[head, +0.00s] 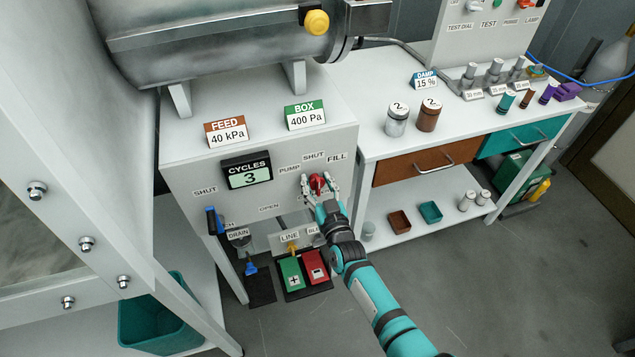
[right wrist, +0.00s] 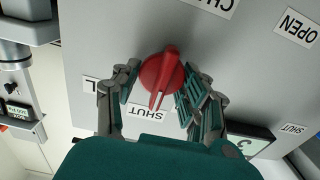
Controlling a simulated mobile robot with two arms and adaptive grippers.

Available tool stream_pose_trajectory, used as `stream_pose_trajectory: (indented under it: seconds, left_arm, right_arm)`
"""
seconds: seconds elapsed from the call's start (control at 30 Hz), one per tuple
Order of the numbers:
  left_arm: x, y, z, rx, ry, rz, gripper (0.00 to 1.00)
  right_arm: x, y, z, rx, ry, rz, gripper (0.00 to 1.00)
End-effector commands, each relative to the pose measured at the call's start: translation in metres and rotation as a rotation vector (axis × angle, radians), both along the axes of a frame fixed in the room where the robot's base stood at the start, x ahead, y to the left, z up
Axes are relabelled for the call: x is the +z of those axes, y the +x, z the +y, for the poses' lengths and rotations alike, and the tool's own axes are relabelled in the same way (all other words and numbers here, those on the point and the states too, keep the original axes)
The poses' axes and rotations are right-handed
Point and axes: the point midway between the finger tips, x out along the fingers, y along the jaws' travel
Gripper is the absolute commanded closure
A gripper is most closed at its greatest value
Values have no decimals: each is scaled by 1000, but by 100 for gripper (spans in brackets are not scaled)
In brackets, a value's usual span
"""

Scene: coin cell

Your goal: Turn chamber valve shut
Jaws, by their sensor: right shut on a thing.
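A red valve knob (head: 317,182) is on the sloping front panel of the grey cabinet, among the labels PUMP, SHUT and FILL. It shows closely in the right wrist view (right wrist: 162,76), where its ridge and white mark point roughly at the SHUT label (right wrist: 157,113). I take it as the chamber valve; its own label is partly cut off. My right gripper (head: 319,186) has a finger on each side of the knob and is shut on it; the fingers also show in the right wrist view (right wrist: 160,86). My left gripper is out of view.
A blue-handled lever (head: 212,220) is at the panel's left, near SHUT and OPEN labels. The CYCLES display (head: 248,174) reads 3. Green (head: 291,273) and red (head: 315,266) pedals lie on the floor below. A bench (head: 380,150) with jars stands to the right.

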Motion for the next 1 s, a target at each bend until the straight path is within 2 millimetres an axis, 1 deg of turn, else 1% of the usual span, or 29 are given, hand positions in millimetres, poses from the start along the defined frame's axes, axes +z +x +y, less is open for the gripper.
stream_pose_trajectory:
  seconds: [0.33,0.37,0.5,0.73,0.83,0.93,1.0]
  left_arm:
    - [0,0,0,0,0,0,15]
    - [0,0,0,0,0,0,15]
    - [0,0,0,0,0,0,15]
    - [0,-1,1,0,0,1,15]
    - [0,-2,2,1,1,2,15]
    - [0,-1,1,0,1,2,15]
    - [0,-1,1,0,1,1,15]
  right_arm:
    - [0,0,0,0,-2,-1,89]
    - [0,0,0,0,-1,0,54]
    - [0,0,0,0,-1,0,36]
    - [0,0,0,0,-1,0,36]
    - [-1,-3,-1,0,-1,1,36]
    - [-1,-13,-4,0,0,1,36]
    - [-2,-24,-8,-1,-1,2,36]
